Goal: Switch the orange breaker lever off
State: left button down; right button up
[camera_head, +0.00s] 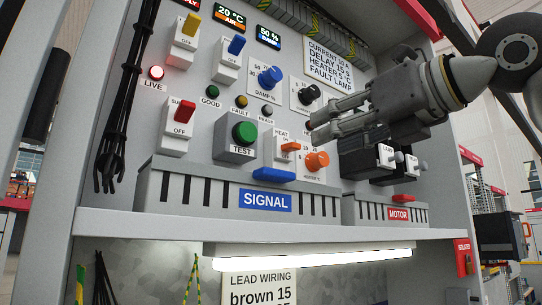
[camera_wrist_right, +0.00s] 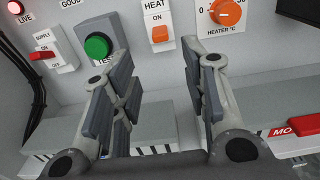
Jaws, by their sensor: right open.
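The orange lever (camera_head: 290,147) belongs to the small white breaker marked HEAT on the panel, left of the orange heater knob. The orange lever also shows in the right wrist view (camera_wrist_right: 161,34), with the word ON readable just above it. My right gripper (camera_head: 318,113) comes in from the right, in front of the panel, above and right of the lever in the head view. In the right wrist view its two fingers (camera_wrist_right: 157,62) are spread and empty, with the lever beyond the gap between them. They look apart from it. My left gripper is out of view.
An orange heater knob (camera_head: 316,161) sits right beside the breaker, and a green TEST button (camera_head: 244,133) to its left. The grey SIGNAL duct (camera_head: 170,185) juts out below, with a blue piece (camera_head: 273,175) above its label. Dark breakers (camera_head: 365,160) stand under my right arm.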

aim_at(294, 143)
jog(key=p+x, duration=0.1)
jog(key=x, duration=0.1)
jog(key=p+x, duration=0.1)
jog(key=x, duration=0.1)
jog(key=r+p+x, duration=0.1)
jog(key=x, duration=0.1)
jog(key=shift+w+a+p, duration=0.1)
jog(key=shift+w+p, duration=0.2)
pick_arm(q)
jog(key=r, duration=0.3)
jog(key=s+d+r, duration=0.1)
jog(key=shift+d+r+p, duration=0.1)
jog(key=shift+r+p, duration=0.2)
jog(key=shift+p, duration=0.05)
pick_arm(e)
jog(key=shift+x, duration=0.75)
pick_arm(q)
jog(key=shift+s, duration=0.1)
pick_arm(e)
jog(key=shift+w, duration=0.1)
